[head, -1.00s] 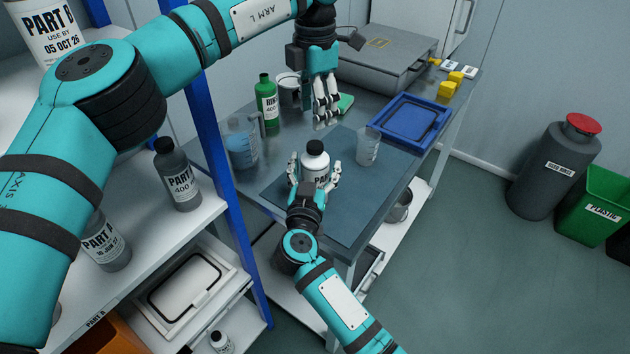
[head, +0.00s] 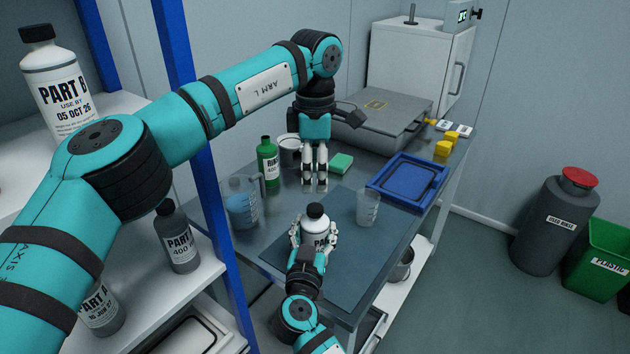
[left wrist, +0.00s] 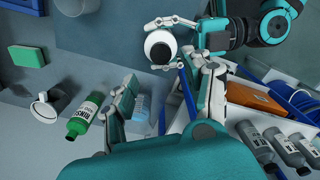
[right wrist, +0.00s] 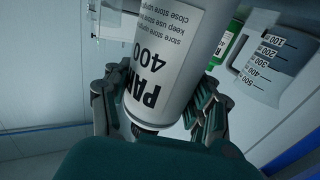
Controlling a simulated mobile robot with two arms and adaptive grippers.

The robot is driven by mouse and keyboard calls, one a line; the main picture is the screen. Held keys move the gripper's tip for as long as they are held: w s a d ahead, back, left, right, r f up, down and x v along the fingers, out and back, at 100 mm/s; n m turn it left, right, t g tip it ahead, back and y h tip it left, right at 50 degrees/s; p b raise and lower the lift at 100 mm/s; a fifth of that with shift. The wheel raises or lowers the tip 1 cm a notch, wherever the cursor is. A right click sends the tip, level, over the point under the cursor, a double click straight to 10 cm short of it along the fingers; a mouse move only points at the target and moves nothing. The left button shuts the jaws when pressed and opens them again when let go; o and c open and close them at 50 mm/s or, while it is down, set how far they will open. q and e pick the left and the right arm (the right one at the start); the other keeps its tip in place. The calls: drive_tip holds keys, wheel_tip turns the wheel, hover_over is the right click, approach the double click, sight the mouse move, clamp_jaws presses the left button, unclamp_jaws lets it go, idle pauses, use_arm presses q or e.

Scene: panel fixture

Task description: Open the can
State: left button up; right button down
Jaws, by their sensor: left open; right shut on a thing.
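The can is a white PART bottle (head: 314,239) with a black cap (head: 315,210). It stands upright at the dark mat, and the cap is on it. My right gripper (head: 314,243) is shut around the bottle's body from the near side. The right wrist view shows the label (right wrist: 162,68) close up between the fingers. My left gripper (head: 314,182) is open and empty, pointing down beyond the bottle. In the left wrist view, the bottle's black cap (left wrist: 160,48) shows beyond the open left fingers (left wrist: 160,82), apart from them.
A clear cup (head: 367,207) is right of the can. A blue tray (head: 444,182) lies farther right. Blue shelf post (head: 205,150) at left.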

sight(315, 207)
use_arm(q)
drive_tip(key=m, duration=2)
drive_tip(key=shift+f, duration=4)
